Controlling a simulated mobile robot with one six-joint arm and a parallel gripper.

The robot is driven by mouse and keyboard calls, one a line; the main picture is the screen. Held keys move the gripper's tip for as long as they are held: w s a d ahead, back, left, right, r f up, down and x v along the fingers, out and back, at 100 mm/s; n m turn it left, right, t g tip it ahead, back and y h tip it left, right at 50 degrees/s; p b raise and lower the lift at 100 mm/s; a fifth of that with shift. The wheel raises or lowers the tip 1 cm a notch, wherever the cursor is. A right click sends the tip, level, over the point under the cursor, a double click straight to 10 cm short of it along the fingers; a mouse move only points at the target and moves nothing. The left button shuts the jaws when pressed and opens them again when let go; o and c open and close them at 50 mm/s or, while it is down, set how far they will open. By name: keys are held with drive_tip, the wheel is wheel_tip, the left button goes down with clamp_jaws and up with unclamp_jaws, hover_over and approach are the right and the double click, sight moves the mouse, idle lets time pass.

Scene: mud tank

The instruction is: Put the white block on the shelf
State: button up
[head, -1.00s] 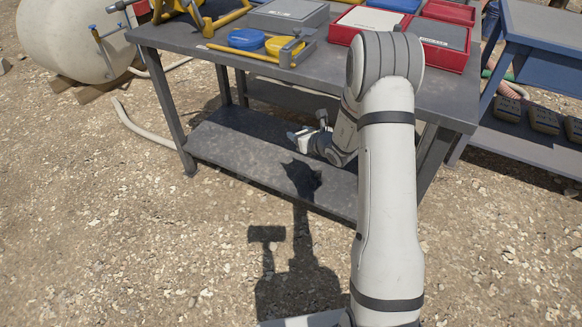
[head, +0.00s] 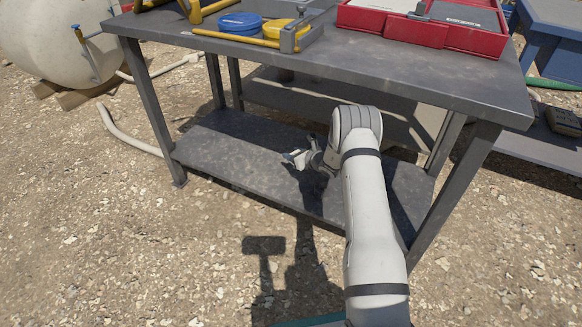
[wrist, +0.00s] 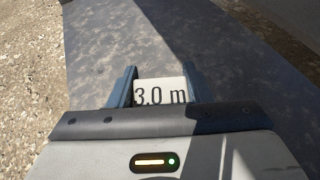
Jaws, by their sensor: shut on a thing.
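The white block (wrist: 160,91), marked "3.0 m", sits between the two dark fingers of my gripper (wrist: 160,88) in the wrist view. My gripper is shut on it. In the head view my gripper (head: 295,158) is under the tabletop, over the grey lower shelf (head: 225,150) of the table. The shelf also fills the background of the wrist view (wrist: 115,35). I cannot tell whether the block touches the shelf. The block is too small to make out clearly in the head view.
The dark tabletop (head: 350,65) is above the shelf, carrying red cases (head: 400,28), a blue disc (head: 240,22) and a yellow disc (head: 285,28). Table legs (head: 150,110) bound the shelf. The shelf's left part is clear. Gravelly ground lies in front.

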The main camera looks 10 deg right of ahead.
drive_tip(key=shift+a+f+b, duration=0.2)
drive_tip(key=shift+f+b, duration=0.8)
drive_tip(key=shift+f, duration=1.75)
drive_tip(key=shift+f, duration=0.35)
drive_tip(key=shift+f, duration=0.3)
drive_tip(key=o, duration=1)
